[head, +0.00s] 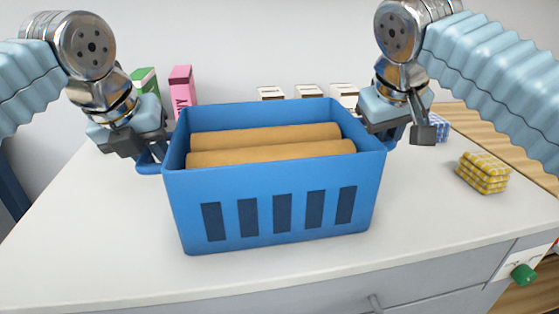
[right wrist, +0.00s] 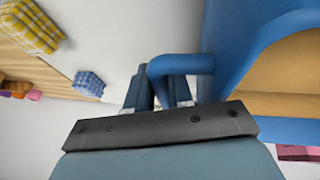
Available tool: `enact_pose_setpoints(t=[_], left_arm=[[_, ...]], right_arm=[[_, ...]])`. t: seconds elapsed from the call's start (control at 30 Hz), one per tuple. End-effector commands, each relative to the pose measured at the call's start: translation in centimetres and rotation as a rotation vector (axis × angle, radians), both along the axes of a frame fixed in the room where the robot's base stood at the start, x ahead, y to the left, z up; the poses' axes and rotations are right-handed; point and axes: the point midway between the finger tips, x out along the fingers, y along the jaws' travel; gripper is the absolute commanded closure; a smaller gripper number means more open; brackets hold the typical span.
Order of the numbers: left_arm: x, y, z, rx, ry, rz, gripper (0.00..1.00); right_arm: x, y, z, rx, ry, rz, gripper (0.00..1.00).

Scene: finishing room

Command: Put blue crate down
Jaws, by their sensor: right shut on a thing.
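The blue crate (head: 275,195) is upright over the middle of the white worktop (head: 100,255), with slots in its front wall. I cannot tell whether its base touches the top. Two tan rolls (head: 270,152) lie inside it. My left gripper (head: 149,157) is at the crate's left handle; its fingers are partly hidden, so I cannot tell whether they are closed on it. My right gripper (head: 391,133) is shut on the right handle. In the right wrist view its fingers (right wrist: 160,90) are at the blue handle (right wrist: 180,65).
A folded yellow checked cloth (head: 483,173) and a blue checked cloth (head: 440,127) lie to the right. A green box (head: 146,81), a pink box (head: 182,84) and small white boxes (head: 308,91) stand behind. A green button (head: 523,275) is at front right. The worktop's left side is clear.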

Motion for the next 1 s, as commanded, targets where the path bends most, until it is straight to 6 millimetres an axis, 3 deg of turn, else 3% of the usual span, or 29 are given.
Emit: enact_pose_setpoints(t=[0.03, 0.17, 0.67, 0.83, 1.0], left_arm=[[0.0, 0.0, 0.0, 0.0, 0.0, 0.0, 0.74], [0.0, 0.0, 0.0, 0.0, 0.0, 0.0, 0.54], [0.0, 0.0, 0.1, -0.001, -0.001, 0.0, 0.53], [-0.7, 0.2, 2.0, -0.002, -0.005, 0.0, 0.53], [-2.3, 0.7, 5.6, -0.004, -0.006, -0.001, 0.53]], right_arm=[[0.0, 0.0, 0.0, 0.0, 0.001, 0.0, 0.74], [0.0, 0.0, 0.0, 0.0, 0.0, 0.0, 0.54], [0.0, 0.0, 0.0, 0.0, 0.0, 0.0, 0.53], [0.0, 0.0, 0.0, 0.0, 0.0, 0.0, 0.53], [0.0, 0.0, 0.0, 0.0, 0.0, 0.0, 0.53]])
